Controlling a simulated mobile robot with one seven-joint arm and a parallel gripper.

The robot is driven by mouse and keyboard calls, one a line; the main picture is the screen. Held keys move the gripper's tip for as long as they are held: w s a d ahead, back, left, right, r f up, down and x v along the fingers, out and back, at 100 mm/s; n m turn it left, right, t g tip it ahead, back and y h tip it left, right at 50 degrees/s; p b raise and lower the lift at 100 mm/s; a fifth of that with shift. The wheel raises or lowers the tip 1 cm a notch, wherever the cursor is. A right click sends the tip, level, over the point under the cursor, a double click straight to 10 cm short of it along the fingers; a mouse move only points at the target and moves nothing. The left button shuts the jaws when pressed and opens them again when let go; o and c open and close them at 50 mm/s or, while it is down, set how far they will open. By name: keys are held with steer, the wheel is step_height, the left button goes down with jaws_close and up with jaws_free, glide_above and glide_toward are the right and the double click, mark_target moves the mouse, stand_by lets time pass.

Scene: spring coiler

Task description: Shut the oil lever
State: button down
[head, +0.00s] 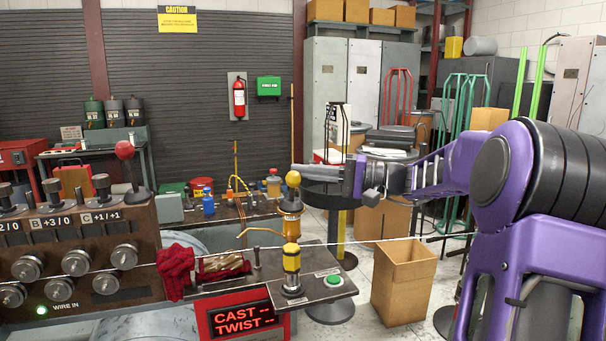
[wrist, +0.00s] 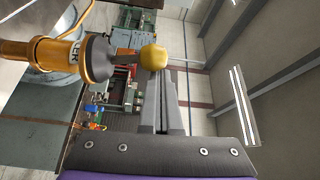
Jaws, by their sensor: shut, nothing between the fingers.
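The oiler (head: 291,222) is an amber and yellow cylinder with a dark cap and a thin curved spout to its left. Its lever stands upright on top, in line with the body, and ends in a round yellow knob (head: 293,178). In the wrist view the oiler (wrist: 60,54) lies sideways at upper left, with the yellow knob (wrist: 153,57) at the fingertips. My gripper (head: 298,168) reaches in from the right, shut and empty, its tips beside the top of the knob. It also shows in the wrist view (wrist: 166,76). I cannot tell whether they touch.
A taut wire (head: 370,241) crosses in front of the oiler. A yellow-topped post (head: 291,262) and a green button (head: 333,281) are below. A red-knobbed lever (head: 124,150) and dial panel (head: 75,250) stand left. An open cardboard box (head: 403,285) is on the floor right.

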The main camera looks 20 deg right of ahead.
steer(key=shift+s, duration=0.3)
stand_by(0.5)
steer(key=w+r+p, duration=0.2)
steer(key=w+r, duration=0.1)
steer(key=s+d+f, duration=0.3)
steer(key=s+d, duration=0.1)
steer(key=d, duration=0.5)
steer(key=shift+d+f, duration=0.2)
steer(key=shift+f, duration=0.15)
steer(key=shift+w+f, duration=0.1)
